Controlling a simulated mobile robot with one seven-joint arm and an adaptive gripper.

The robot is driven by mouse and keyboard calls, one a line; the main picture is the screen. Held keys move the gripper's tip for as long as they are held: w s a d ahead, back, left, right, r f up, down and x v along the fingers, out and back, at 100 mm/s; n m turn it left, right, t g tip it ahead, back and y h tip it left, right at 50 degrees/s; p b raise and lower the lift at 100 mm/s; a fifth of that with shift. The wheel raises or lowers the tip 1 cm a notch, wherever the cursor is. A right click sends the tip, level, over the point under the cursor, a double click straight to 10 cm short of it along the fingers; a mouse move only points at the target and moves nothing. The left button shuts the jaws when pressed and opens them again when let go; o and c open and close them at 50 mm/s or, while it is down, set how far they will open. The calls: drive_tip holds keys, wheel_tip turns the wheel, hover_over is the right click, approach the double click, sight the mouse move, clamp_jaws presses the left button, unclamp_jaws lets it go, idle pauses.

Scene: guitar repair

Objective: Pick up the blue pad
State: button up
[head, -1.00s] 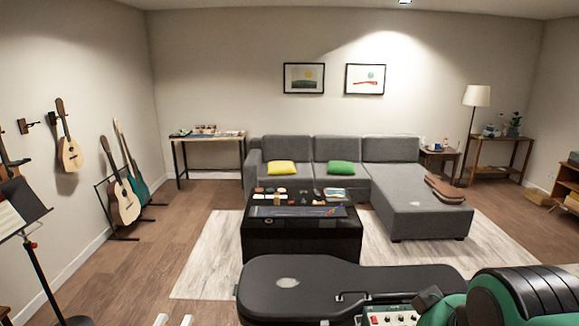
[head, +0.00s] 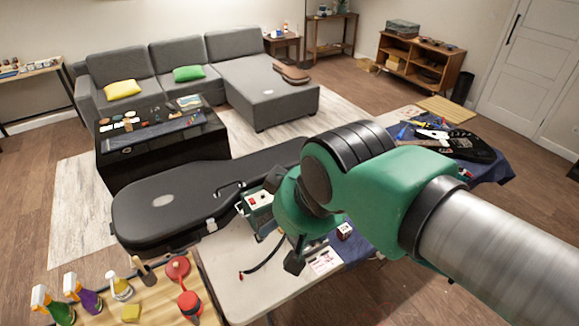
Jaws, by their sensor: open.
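I cannot make out a blue pad for certain. A small bright blue item (head: 403,132) lies at the far part of the worktable, beside small yellow and white things, too small to identify. A dark blue cloth (head: 492,172) covers that end of the worktable, under a black electric guitar (head: 462,147). My green and black arm reaches across from the right and hides part of the table. Only a dark tip of my gripper (head: 293,262) shows below the wrist, over the table. It is open, and I see nothing held.
A black guitar case (head: 165,205) lies left of my arm, beside a small control box (head: 259,203). A low black table (head: 160,150) and grey sofa are behind.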

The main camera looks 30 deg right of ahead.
drive_tip(key=w+d+r+g+b, duration=0.1)
drive_tip(key=w+d, duration=0.3)
drive_tip(key=w, duration=0.5)
drive_tip(key=w+d+r+g, duration=0.1)
drive_tip(key=w+d, duration=0.2)
drive_tip(key=w, duration=0.6)
drive_tip(key=w+d+f+g+b, duration=0.1)
drive_tip(key=w+d+f, duration=0.2)
drive_tip(key=w+d, duration=0.35)
drive_tip(key=w+d+f+b, duration=0.1)
drive_tip(key=w+d+f, duration=0.25)
drive_tip(key=w, duration=0.55)
drive_tip(key=w+d+f+g, duration=0.1)
drive_tip(key=w+d+f, duration=1)
drive_tip(key=d+f, duration=0.25)
drive_tip(key=w+d+f, duration=0.2)
drive_tip(key=d+f, duration=0.5)
drive_tip(key=f, duration=0.3)
drive_tip(key=w+d+f+g+b, duration=0.1)
drive_tip(key=w+d+f, duration=0.1)
drive_tip(key=d+f, duration=0.6)
wheel_tip(320, 180, down, 3)
drive_tip(key=shift+w+r+n+g+b, duration=0.2)
drive_tip(key=shift+w+n+g+b, duration=0.1)
drive_tip(key=shift+n, duration=0.1)
